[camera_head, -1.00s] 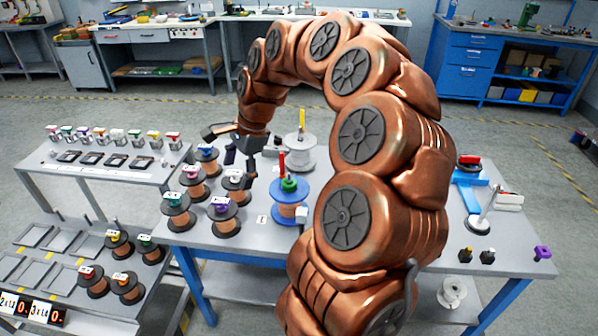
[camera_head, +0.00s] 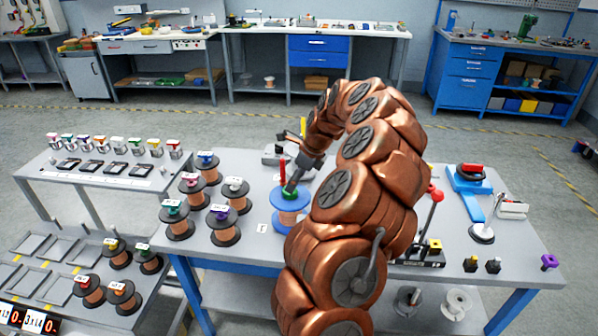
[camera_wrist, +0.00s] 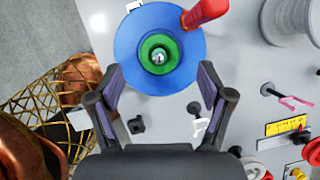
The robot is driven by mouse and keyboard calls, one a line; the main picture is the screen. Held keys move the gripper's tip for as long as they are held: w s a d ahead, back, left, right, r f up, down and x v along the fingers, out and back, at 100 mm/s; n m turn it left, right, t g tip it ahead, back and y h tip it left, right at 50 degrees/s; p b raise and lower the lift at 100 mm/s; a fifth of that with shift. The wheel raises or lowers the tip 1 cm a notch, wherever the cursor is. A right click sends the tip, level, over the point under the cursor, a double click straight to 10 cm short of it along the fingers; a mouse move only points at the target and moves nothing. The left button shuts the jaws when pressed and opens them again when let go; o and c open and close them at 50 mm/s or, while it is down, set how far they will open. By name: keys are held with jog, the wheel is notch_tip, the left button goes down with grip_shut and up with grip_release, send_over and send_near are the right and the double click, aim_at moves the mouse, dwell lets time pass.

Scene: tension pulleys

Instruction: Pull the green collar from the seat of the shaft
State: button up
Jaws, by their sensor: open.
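The green collar (camera_wrist: 146,45) is a ring around the tip of a shaft (camera_wrist: 159,59), in the middle of the blue spool (camera_wrist: 128,60) in the wrist view. In the head view the green collar (camera_head: 290,196) sits on top of the blue spool (camera_head: 287,222), partly hidden by my gripper (camera_head: 292,184). In the wrist view my gripper (camera_wrist: 158,74) is open and empty. Its fingers are spread to either side below the collar in the picture. I cannot tell how high the fingertips are above it.
A red upright handle (camera_wrist: 204,12) rises beside the spool's rim, close to the right finger in the wrist view. Several copper-wound spools (camera_head: 223,226) stand left of the blue spool on the table. A red-knobbed lever (camera_head: 433,205) stands to the right of my arm.

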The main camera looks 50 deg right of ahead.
jog(key=shift+p+x, duration=0.45)
jog(key=shift+x, duration=1.6)
jog(key=c, duration=1.2)
jog(key=shift+r, duration=2)
jog(key=shift+r+p, duration=0.45)
jog(key=shift+r, duration=1.1)
jog(key=shift+r, duration=0.4)
